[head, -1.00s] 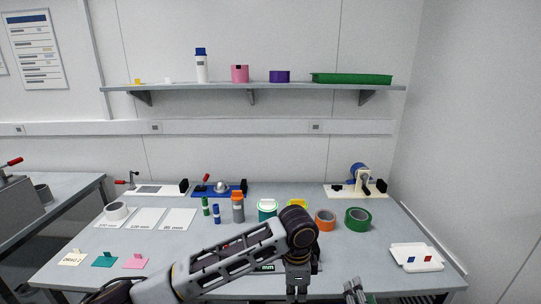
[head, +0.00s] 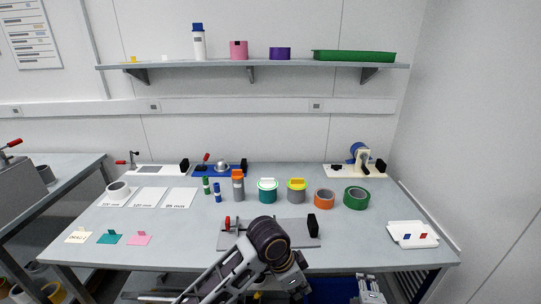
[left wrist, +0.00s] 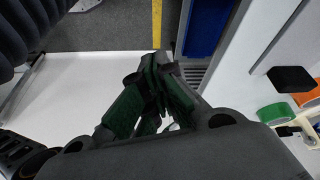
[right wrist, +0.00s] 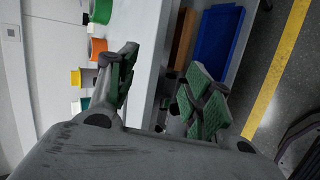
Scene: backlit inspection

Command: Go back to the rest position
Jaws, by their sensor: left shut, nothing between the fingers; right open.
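My left gripper (head: 294,284) hangs at the front edge of the worktable (head: 340,254), low in the head view. Its green-padded fingers are shut with nothing between them in the left wrist view (left wrist: 160,72). My right gripper (head: 370,291) is at the bottom of the head view, in front of the table and to the right of the left one. In the right wrist view its green-padded fingers (right wrist: 163,78) are spread apart and empty, beside the table's edge. Both grippers are apart from the objects on the table.
A grey clamp fixture (head: 290,231) lies near the front edge, close behind my left arm. Tape rolls, including a green one (head: 356,197), and several containers stand behind it. A white tray (head: 412,243) lies at right. A blue bin (right wrist: 219,45) sits below table level.

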